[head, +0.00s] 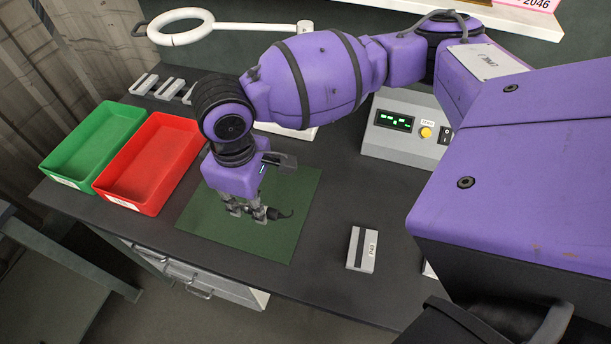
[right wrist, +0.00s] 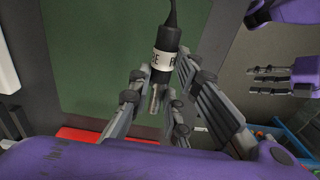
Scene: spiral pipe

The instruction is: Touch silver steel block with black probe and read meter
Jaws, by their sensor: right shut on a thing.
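My right gripper (head: 250,212) is shut on the black probe (head: 282,215), above the green mat. In the right wrist view, the black probe (right wrist: 165,45) has a white label band and a metal tip between the fingers; its cable leads up. The meter (head: 408,130) is a grey box with a lit green display, too small to read, and a yellow knob. Several silver-grey blocks (head: 168,89) lie at the back left; I cannot tell which is the steel one. In the right wrist view, grey fingers by a purple part look like my left gripper (right wrist: 265,82); its opening is unclear.
A green tray (head: 75,165) and a red tray (head: 135,190) stand left of the green mat (head: 290,235). A grey block (head: 361,249) with a black band and label lies near the front edge. A white ring lamp (head: 180,38) stands behind.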

